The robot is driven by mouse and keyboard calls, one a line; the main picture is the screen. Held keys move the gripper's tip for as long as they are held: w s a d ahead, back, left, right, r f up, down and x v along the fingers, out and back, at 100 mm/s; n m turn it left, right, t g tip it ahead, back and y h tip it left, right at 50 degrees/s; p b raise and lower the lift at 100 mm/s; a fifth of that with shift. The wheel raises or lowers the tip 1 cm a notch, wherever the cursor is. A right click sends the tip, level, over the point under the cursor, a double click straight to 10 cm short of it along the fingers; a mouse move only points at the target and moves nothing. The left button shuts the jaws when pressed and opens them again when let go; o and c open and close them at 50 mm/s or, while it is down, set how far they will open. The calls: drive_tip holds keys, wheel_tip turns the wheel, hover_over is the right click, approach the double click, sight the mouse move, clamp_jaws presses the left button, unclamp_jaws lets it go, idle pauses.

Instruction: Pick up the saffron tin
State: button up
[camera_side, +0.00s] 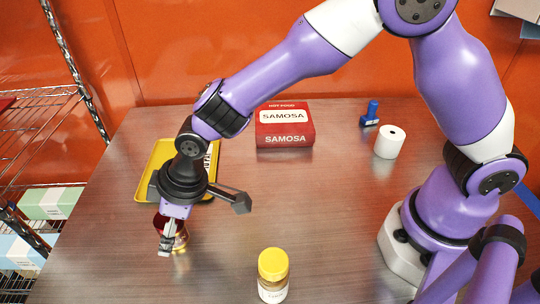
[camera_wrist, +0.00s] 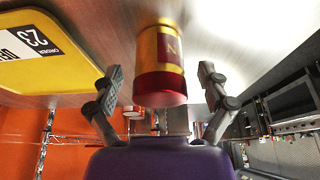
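The saffron tin, red and gold, stands on the table at the left in the side view (camera_side: 181,238), partly hidden by my gripper (camera_side: 168,238). In the wrist view the tin (camera_wrist: 161,62) is upper centre, with a dark red end towards me and a gold body with a red label. My gripper (camera_wrist: 160,69) is open there, one finger on each side of the tin, with a visible gap on both sides. Nothing is held.
A yellow tray (camera_side: 147,184) with a number card (camera_wrist: 28,42) lies just behind the tin. A yellow-lidded jar (camera_side: 273,276) stands front centre. A red samosa box (camera_side: 284,126), a paper roll (camera_side: 390,142) and a blue stamp (camera_side: 370,114) stand farther back. The table's middle is clear.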

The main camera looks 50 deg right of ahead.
drive_tip(key=c, duration=0.9)
drive_tip(key=shift+c, duration=0.2)
